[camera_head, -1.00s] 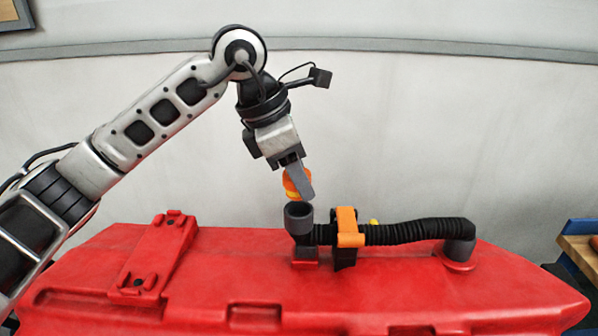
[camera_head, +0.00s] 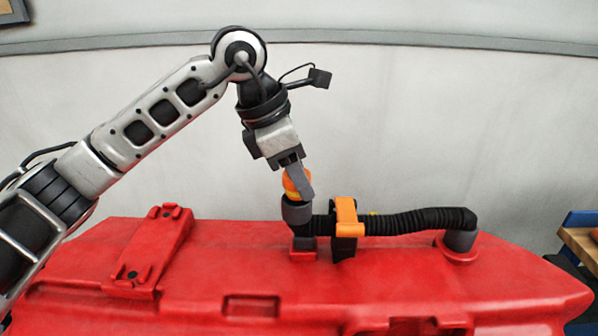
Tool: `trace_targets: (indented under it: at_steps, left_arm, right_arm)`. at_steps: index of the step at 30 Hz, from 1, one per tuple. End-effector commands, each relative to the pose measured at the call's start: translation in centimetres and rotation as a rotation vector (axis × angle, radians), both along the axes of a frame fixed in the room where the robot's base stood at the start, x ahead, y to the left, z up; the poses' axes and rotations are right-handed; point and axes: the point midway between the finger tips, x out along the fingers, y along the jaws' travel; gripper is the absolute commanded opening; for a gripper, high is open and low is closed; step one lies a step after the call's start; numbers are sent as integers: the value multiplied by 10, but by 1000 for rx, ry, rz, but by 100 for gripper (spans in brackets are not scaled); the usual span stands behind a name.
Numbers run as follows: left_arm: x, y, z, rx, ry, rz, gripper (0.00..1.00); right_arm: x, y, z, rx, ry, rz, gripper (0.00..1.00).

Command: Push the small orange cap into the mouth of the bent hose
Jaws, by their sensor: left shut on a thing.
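The small orange cap (camera_head: 291,182) is held in my left gripper (camera_head: 299,184), whose grey fingers are shut on it. The cap's lower part meets the grey mouth (camera_head: 296,212) of the bent hose, or sits directly over it; the finger covers part of the cap, so I cannot tell how deep it is. The black ribbed hose (camera_head: 400,222) runs right from the mouth to a grey elbow on the red tank (camera_head: 200,285). My right gripper is out of view.
An orange clip (camera_head: 346,214) on a black bracket holds the hose near its mouth. A red raised block (camera_head: 155,250) stands on the tank at the left. A wooden-topped blue bench (camera_head: 580,243) is at the right edge.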

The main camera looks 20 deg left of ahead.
Motion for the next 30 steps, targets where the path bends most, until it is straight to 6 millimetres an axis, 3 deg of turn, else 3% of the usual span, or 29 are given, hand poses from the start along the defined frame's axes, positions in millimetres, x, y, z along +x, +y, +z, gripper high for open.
trace_targets:
  at_steps: [30]
  left_arm:
    - [0, 0, -15, 0, 1, 0, 17]
  right_arm:
    - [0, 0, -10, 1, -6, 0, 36]
